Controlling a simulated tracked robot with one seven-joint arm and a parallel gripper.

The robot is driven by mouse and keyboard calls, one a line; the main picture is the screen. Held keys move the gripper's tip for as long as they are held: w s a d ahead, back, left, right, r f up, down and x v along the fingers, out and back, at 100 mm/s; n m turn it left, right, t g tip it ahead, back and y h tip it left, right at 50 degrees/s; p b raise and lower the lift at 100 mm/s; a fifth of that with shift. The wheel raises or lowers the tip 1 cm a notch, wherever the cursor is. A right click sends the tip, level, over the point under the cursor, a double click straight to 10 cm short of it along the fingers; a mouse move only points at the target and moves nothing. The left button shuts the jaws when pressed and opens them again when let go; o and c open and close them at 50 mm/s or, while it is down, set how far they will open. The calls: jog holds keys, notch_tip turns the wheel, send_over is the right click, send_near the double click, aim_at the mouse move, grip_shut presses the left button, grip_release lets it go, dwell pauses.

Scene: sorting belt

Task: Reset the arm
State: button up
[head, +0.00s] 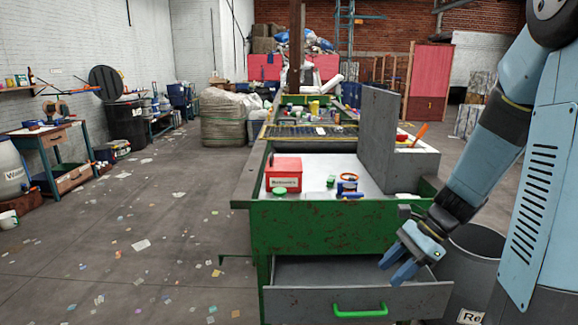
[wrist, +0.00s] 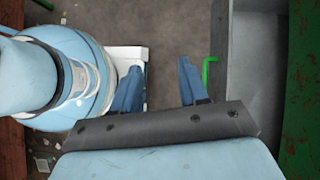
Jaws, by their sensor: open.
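The gripper is apart from the handle. My blue arm reaches down from the upper right in the head view.
The bench (head: 330,235) bears a red box (head: 284,174), a blue-and-red round item (head: 348,184) and a grey upright panel (head: 378,140). A grey bin (head: 475,255) stands right of the drawer, partly hidden by my body. The floor at left is open, with scattered scraps.

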jog(key=s+r+n+t+h, duration=0.3)
jog(key=s+r+n, duration=0.2)
jog(key=r+n, duration=0.2)
jog(key=s+r+n+t+h, duration=0.3)
jog(key=r+n, duration=0.5)
jog(key=r, duration=0.3)
jog(key=shift+s+a+r+n+t+h, duration=0.25)
jog(key=shift+s+h, duration=0.45)
jog(key=shift+s, duration=0.5)
